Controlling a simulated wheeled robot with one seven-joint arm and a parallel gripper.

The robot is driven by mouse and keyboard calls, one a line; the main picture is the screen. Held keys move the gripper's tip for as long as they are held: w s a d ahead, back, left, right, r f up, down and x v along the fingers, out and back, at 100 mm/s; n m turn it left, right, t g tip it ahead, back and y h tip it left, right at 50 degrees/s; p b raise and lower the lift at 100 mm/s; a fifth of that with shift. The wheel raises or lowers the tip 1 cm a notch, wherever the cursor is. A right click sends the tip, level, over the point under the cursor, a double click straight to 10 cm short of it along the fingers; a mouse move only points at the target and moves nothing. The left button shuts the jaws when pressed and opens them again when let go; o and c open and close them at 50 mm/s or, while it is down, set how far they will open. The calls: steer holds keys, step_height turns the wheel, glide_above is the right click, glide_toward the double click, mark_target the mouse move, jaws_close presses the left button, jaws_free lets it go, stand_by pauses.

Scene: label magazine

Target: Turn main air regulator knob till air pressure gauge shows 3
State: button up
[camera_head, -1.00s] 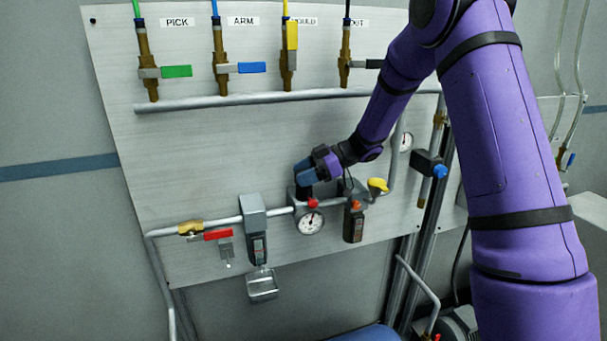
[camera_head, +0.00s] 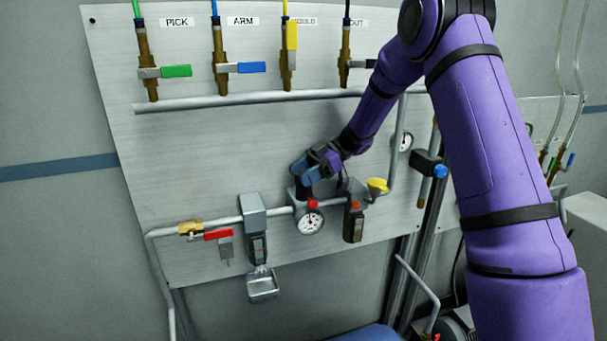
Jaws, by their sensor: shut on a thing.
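The main air regulator sits on the grey pipe, with its dark knob (camera_head: 304,191) on top, partly hidden by my gripper. The pressure gauge (camera_head: 310,222) is a white round dial on the regulator's front; its needle is visible but the numbers are too small to read. A small red part (camera_head: 312,204) sits just above the gauge. My gripper (camera_head: 303,177) reaches in from the upper right and is shut on the knob from above. The fingertips are partly hidden by the gripper's own body.
A red-handled valve (camera_head: 217,234) is further left. A second gauge (camera_head: 405,142) is upper right. Several valves line the top pipe.

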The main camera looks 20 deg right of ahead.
steer(key=o, duration=0.9)
steer(key=shift+m+t, duration=0.3)
